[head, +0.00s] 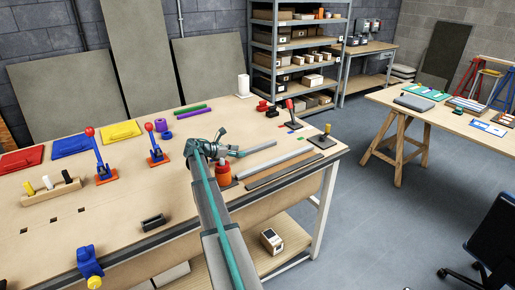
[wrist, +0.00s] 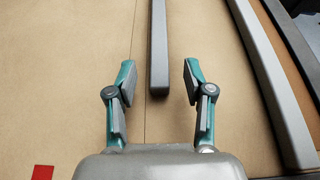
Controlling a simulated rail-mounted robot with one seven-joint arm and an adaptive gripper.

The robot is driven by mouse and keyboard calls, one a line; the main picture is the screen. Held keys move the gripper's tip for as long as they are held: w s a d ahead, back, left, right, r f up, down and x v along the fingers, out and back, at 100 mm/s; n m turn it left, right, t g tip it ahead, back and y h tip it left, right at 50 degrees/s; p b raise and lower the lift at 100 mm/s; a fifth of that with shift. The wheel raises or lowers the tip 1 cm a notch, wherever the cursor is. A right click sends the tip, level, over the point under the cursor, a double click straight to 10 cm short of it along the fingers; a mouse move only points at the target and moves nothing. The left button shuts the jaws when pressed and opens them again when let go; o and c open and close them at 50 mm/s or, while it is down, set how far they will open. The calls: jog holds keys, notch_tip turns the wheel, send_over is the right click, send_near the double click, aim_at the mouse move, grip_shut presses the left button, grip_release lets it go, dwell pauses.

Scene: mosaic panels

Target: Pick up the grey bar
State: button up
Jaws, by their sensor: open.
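A grey bar (head: 261,147) lies on the wooden workbench, just beyond my gripper (head: 236,150) in the head view. In the wrist view the bar (wrist: 158,45) runs from the top edge down to a near end between the fingertips of my gripper (wrist: 158,82). The gripper is open, with one finger on either side of the bar's end and gaps on both sides. I cannot tell how high the fingers are above the bench. The bar's far end is out of the wrist view.
A second, longer light grey bar (wrist: 271,85) lies to the right, with dark strips (wrist: 300,45) beside it. Red-handled clamps (head: 155,145) stand to the left. Bare bench lies left of the bar.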

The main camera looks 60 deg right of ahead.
aim_at(258, 148)
jog(key=p+x, duration=0.1)
jog(key=x, duration=0.2)
jog(key=shift+d, duration=0.25)
jog(key=shift+f, duration=0.1)
jog(key=shift+c, duration=0.2)
grip_shut()
